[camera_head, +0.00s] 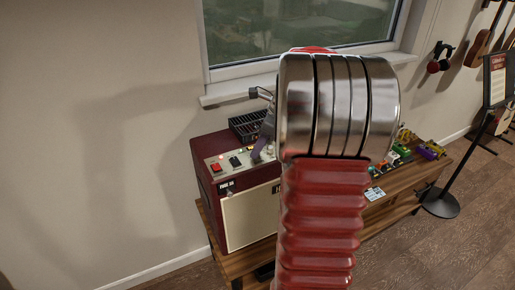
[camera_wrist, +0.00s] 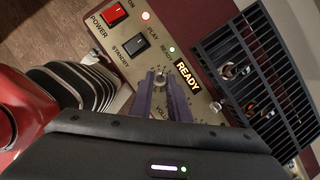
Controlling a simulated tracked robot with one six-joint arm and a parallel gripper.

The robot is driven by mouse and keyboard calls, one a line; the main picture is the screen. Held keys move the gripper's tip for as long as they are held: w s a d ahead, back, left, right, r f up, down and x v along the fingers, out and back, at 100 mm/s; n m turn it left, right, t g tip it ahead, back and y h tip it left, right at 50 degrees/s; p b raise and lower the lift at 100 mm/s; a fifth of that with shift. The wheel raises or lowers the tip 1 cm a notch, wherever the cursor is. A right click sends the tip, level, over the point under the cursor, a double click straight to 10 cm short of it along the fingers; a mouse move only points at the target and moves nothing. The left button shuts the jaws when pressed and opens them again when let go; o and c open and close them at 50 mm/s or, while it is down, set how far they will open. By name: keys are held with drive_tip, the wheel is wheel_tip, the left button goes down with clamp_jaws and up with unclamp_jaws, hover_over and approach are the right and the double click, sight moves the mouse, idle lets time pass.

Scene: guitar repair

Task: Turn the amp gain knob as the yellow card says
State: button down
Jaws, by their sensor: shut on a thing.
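The amp (camera_head: 205,172) is a dark red box with a cream front and a light control panel on top, at the centre left of the head view. In the wrist view, its panel (camera_wrist: 190,60) shows a small round knob (camera_wrist: 161,78) with scale marks, beside lettering that begins "VOLU". My gripper (camera_wrist: 162,84) has its two purple-grey fingers shut on the sides of this knob. The gripper is partly hidden by my arm in the head view. Part of the knob's label is covered, so I cannot read all of it. I cannot make out a yellow card.
A red power switch (camera_wrist: 114,16), a black standby switch (camera_wrist: 135,46), a lit "READY" sign (camera_wrist: 187,79) and a black slatted unit (camera_wrist: 250,75) lie close by. Pedals (camera_head: 402,152) and a pale card (camera_head: 374,193) lie on the wooden bench (camera_head: 400,190). A stand (camera_head: 440,205) is at right.

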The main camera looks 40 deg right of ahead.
drive_tip(key=n, duration=0.2)
drive_tip(key=n+g+y, duration=0.1)
drive_tip(key=n, duration=0.3)
drive_tip(key=shift+w+d+g+y, duration=0.3)
drive_tip(key=shift+g, duration=0.1)
drive_tip(key=n, duration=0.1)
drive_tip(key=n+g, duration=0.1)
drive_tip(key=n, duration=0.3)
drive_tip(key=shift+w+g+y, duration=0.25)
drive_tip(key=shift+g+y, duration=0.05)
drive_tip(key=shift+g, duration=0.1)
drive_tip(key=shift+d+n, duration=0.1)
drive_tip(key=shift+n, duration=0.3)
drive_tip(key=c, duration=1.7)
unclamp_jaws()
drive_tip(key=shift+o, duration=0.2)
drive_tip(key=shift+r, duration=0.1)
drive_tip(key=v, duration=1.3)
drive_tip(key=shift+r, duration=0.2)
drive_tip(key=shift+d, duration=0.1)
